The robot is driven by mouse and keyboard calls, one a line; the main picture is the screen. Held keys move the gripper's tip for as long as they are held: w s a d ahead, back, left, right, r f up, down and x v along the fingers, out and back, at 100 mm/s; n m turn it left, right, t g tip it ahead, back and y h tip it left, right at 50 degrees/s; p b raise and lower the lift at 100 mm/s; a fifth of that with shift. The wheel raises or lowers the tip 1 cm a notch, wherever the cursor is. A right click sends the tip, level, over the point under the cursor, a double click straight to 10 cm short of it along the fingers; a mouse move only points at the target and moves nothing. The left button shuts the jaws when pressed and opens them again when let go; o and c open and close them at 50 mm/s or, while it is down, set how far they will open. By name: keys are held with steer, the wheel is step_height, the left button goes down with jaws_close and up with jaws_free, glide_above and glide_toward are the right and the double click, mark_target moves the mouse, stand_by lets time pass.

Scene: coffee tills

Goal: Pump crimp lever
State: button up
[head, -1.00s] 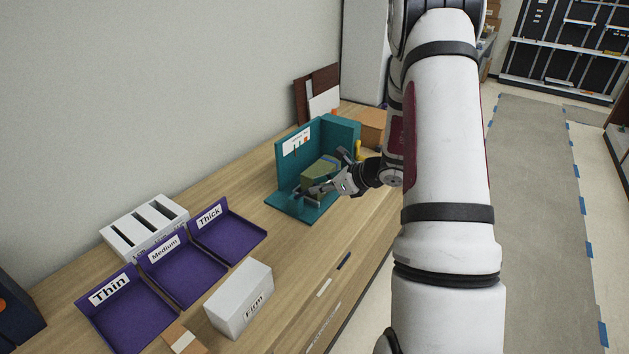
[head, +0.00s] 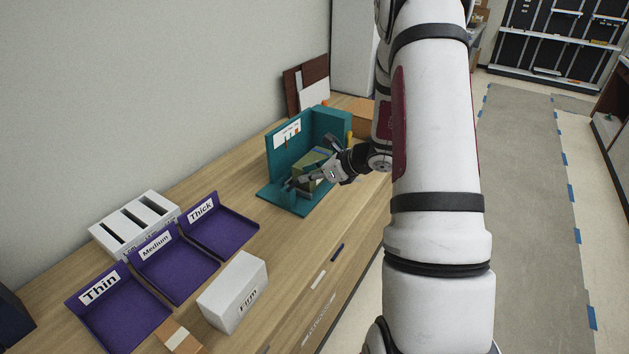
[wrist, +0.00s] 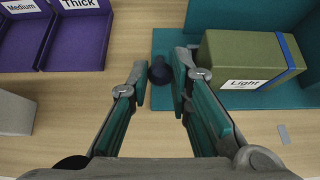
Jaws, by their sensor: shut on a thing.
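The crimp station is a teal L-walled fixture (head: 281,160) on the wooden counter. A dark round knob (wrist: 161,71), seemingly the crimp lever's end, shows between my fingertips at the left edge of the teal base in the wrist view. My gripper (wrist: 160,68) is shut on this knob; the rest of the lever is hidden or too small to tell. In the head view my gripper (head: 289,184) reaches across the front of the fixture. An olive-green box labelled "Light" (wrist: 236,55), with a blue stripe, sits in the fixture, right of my fingers.
Purple trays marked Thin (head: 125,318), Medium (head: 180,277) and Thick (head: 224,235) stand left of the fixture. A white "Firm" box (head: 228,290) and a slotted white block (head: 126,222) stand nearby. Bare counter lies between trays and fixture.

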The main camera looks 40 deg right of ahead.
steer(key=shift+w+a+r, duration=0.25)
steer(key=shift+w+r, duration=0.45)
steer(key=shift+w, duration=0.15)
steer(key=shift+w+a+r+b, duration=0.2)
steer(key=shift+w+a+r, duration=0.05)
steer(key=shift+w, duration=0.4)
steer(key=shift+w+a+r+b, duration=0.2)
steer(key=shift+w, duration=0.45)
steer(key=shift+w+a+r+b, duration=0.2)
steer(key=shift+w+a+r, duration=0.05)
steer(key=shift+w, duration=0.4)
steer(key=shift+w+a+r, duration=0.1)
steer(key=shift+w+a, duration=0.1)
steer(key=shift+w, duration=0.25)
steer(key=o, duration=1)
steer(key=shift+s, duration=0.1)
